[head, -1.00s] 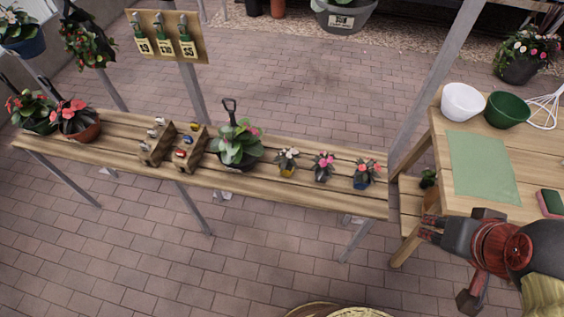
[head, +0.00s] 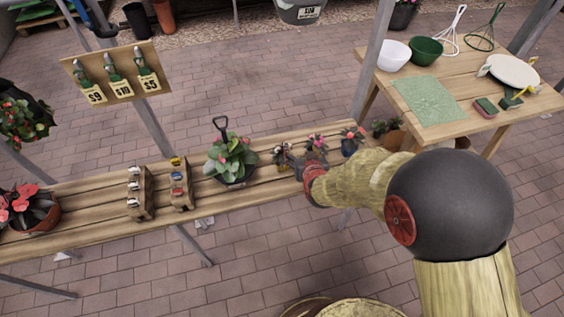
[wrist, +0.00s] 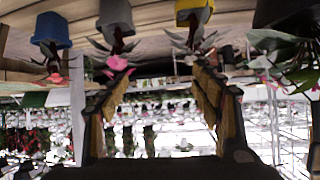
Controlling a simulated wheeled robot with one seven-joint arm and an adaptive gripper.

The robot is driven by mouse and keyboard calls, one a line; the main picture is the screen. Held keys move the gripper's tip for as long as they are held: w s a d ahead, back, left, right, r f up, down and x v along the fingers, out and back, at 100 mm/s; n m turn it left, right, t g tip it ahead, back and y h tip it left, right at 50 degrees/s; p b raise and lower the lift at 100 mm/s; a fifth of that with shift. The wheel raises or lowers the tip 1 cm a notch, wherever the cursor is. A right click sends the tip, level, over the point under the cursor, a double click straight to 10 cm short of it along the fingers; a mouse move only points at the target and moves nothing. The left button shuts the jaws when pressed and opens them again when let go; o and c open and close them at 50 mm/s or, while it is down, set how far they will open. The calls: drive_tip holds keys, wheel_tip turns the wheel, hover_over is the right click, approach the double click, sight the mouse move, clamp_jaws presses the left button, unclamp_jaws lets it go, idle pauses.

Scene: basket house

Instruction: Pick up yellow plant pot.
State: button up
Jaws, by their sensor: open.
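The yellow plant pot (wrist: 194,12) shows at the top of the wrist view, which appears upside down, with its leaves hanging below it in the picture. It stands on the wooden bench (head: 110,240) with small potted plants. In the head view my gripper (head: 296,162) is at the bench's front side.
A blue pot (wrist: 51,29) stands beyond the grey one. A larger dark-potted plant (head: 231,160) with a hand tool is close on the other side. Wooden racks (head: 180,188) stand further left. A table (head: 462,75) with bowls is at right.

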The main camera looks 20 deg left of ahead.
drive_tip(key=n+t+y, duration=0.1)
approach(283, 164)
drive_tip(key=x, duration=0.4)
drive_tip(key=shift+w+f, duration=0.3)
drive_tip(key=shift+w, duration=0.05)
drive_tip(key=shift+b+x, duration=0.3)
drive_tip(key=shift+x, duration=0.9)
drive_tip(key=b+x, duration=0.2)
drive_tip(key=x, duration=0.3)
drive_tip(key=shift+w+a+r, duration=0.1)
drive_tip(key=shift+a, duration=0.05)
drive_tip(key=shift+c, duration=1.1)
drive_tip(key=c, duration=1.1)
drive_tip(key=shift+c, duration=0.2)
